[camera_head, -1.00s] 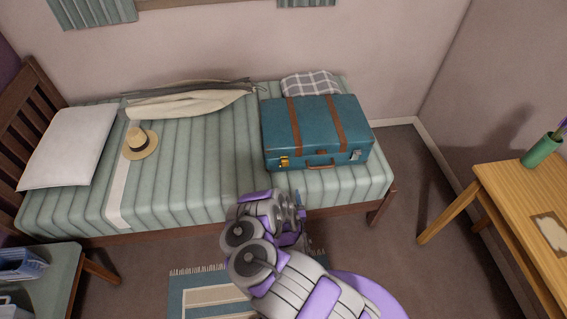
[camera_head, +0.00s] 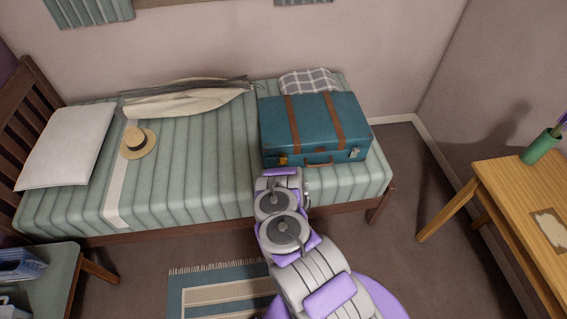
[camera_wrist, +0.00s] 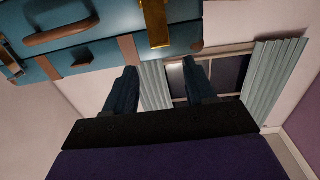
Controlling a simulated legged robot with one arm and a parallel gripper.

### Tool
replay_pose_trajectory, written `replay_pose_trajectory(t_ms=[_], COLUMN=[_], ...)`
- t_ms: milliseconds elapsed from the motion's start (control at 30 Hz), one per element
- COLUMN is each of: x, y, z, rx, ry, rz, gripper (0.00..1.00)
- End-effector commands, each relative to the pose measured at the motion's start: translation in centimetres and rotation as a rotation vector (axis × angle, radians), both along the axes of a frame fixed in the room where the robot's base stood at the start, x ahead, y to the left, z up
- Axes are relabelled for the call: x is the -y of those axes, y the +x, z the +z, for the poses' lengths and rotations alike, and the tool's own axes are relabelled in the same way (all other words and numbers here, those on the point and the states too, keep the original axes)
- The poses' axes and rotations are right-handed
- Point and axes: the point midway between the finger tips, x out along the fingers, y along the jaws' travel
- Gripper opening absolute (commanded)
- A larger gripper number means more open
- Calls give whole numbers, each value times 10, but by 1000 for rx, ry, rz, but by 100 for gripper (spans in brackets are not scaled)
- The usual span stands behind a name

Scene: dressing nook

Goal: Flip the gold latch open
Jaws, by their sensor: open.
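A teal suitcase (camera_head: 280,127) with brown straps lies shut on the bed. The gold latch (camera_head: 283,159) is on its front face, left of the brown handle (camera_head: 320,163). In the wrist view the latch (camera_wrist: 158,24) is large at the top edge, partly cut off, beside a strap. My gripper (camera_wrist: 160,66) is open and empty, its two dark fingers apart. The latch appears just beyond and between the fingertips, with no clear contact. In the head view my wrist is just in front of the latch and hides the fingers.
A second, silver latch (camera_head: 354,153) is at the suitcase's right front. The bed (camera_head: 200,150) also holds a straw hat (camera_head: 138,143), a white pillow (camera_head: 68,146) and a garment (camera_head: 190,103). A wooden desk (camera_head: 508,204) stands at right, with clear floor between.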

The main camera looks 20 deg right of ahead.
Motion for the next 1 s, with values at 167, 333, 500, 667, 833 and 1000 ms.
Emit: replay_pose_trajectory(t_ms=[167, 333, 500, 667, 833, 1000], x=[11, 20, 27, 29, 30, 30], y=[35, 64, 82, 90, 91, 91], z=[-2, -3, -2, -2, -2, -2], rx=[4, 0, 0, -4, -4, -4], ry=[-3, 0, -1, 0, 0, 1], rz=[2, 2, 2, 1, 0, 0], gripper=[55, 55, 55, 55, 55, 51])
